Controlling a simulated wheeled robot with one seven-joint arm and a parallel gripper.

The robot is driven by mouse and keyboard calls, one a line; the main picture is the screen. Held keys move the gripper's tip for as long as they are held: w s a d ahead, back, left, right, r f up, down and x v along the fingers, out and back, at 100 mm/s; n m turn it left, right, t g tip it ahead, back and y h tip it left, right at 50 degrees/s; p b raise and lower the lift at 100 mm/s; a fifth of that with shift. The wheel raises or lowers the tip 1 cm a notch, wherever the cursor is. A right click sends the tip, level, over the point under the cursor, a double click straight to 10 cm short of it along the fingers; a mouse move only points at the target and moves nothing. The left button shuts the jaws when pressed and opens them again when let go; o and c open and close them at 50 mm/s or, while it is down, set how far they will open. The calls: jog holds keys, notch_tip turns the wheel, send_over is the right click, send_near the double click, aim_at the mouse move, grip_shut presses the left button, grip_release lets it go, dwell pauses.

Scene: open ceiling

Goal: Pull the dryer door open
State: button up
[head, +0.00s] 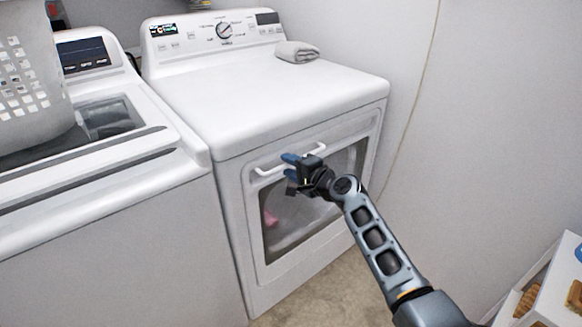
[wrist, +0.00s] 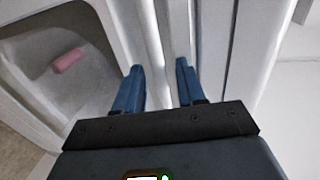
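The white dryer (head: 270,90) has a front door with a dark window (head: 300,222). The door looks shut, flush with the dryer front. A white bar handle (head: 268,171) runs along the door's upper part; it also shows in the wrist view (wrist: 152,40). My gripper (head: 291,160) is at the middle of the handle and hides part of it. In the wrist view its two blue fingers (wrist: 158,75) are apart, one on each side of the bar, with gaps showing. I cannot tell how deep the bar sits between them.
A white washer (head: 90,190) stands left of the dryer, with a basket (head: 30,80) on it. A folded grey towel (head: 297,51) lies on the dryer top. A pink item (head: 270,217) shows through the window. A white shelf (head: 550,290) is at lower right.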

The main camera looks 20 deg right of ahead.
grip_shut()
dwell(0.5)
